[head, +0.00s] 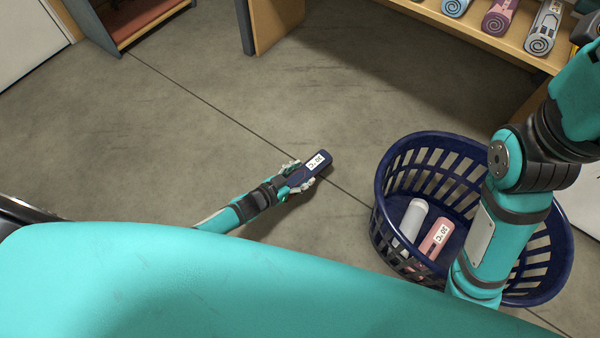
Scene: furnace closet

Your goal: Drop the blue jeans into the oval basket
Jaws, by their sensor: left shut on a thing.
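The blue jeans (319,162) show as a small dark blue bundle with a white label. My left gripper (298,177) is shut on the near end of this bundle and holds it over the bare floor, left of the basket. The oval basket (383,180) is dark blue with slotted walls and stands on the floor at the right. A pale grey roll (412,218) and a pink bundle with a white label (437,236) lie inside it. My right arm crosses in front of the basket and hides part of its right side. My right gripper is not visible.
A wooden shelf (470,38) at the top right holds several rolled cloths (499,17). A wooden cabinet (128,22) with a reddish inside is at the top left. The grey concrete floor (190,130) between them is clear.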

